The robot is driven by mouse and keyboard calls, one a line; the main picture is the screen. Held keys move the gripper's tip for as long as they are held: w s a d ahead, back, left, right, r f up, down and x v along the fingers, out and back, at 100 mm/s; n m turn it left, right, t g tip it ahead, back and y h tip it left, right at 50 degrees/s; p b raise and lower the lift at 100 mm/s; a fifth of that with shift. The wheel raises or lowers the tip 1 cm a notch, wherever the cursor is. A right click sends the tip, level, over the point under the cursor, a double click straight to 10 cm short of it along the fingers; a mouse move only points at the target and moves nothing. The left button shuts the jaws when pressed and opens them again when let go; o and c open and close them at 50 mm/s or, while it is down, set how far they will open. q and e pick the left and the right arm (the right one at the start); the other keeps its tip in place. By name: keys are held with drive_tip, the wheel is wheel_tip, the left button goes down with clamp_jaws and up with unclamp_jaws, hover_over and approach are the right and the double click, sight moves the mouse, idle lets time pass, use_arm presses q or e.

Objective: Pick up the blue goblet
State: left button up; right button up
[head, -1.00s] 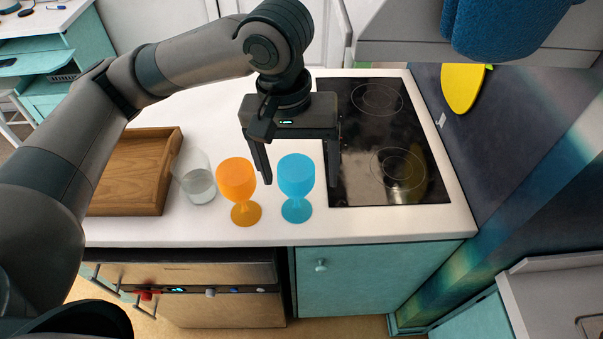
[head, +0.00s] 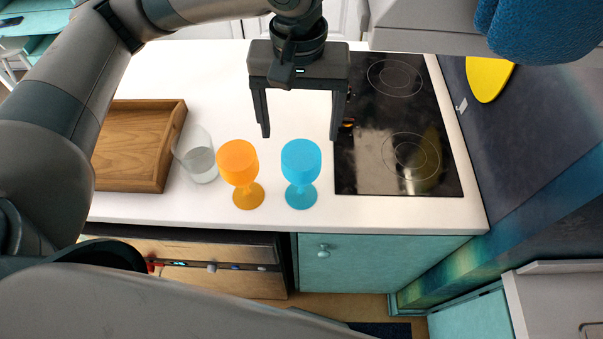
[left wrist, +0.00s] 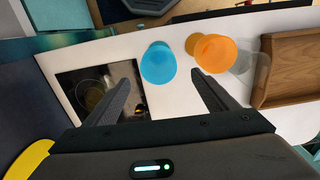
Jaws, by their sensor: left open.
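The blue goblet (head: 301,172) stands upright on the white counter, just left of the black cooktop. It also shows in the left wrist view (left wrist: 158,64), beyond the fingertips and between their lines. My left gripper (head: 299,134) is open and empty, with its fingers pointing down. In the head view its fingertips lie just above the goblet's rim in the picture, one to each side, not around the goblet. The gripper also shows in the left wrist view (left wrist: 160,78). My right gripper is not identifiable in these frames.
An orange goblet (head: 240,172) stands close to the left of the blue one. A clear glass (head: 202,163) and a wooden tray (head: 180,130) are further left. The cooktop (head: 400,163) lies to the right. The counter's front edge is close to the goblets.

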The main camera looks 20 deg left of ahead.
use_arm(q)
drive_tip(key=p, duration=0.1)
approach(301, 160)
drive_tip(key=shift+s+d+f, duration=0.15)
drive_tip(key=shift+s+f, duration=0.1)
drive_tip(key=shift+s, duration=0.4)
drive_tip(key=shift+s+d+f, duration=0.1)
drive_tip(key=shift+s+f, duration=0.15)
drive_tip(key=shift+s, duration=0.4)
wheel_tip(301, 160, down, 4)
drive_tip(key=shift+d+f+p, duration=0.15)
drive_tip(key=shift+f+p, duration=0.1)
drive_tip(key=shift+p, duration=0.7)
drive_tip(key=shift+f, duration=0.35)
drive_tip(key=c, duration=1.4)
drive_tip(key=shift+r, duration=0.15)
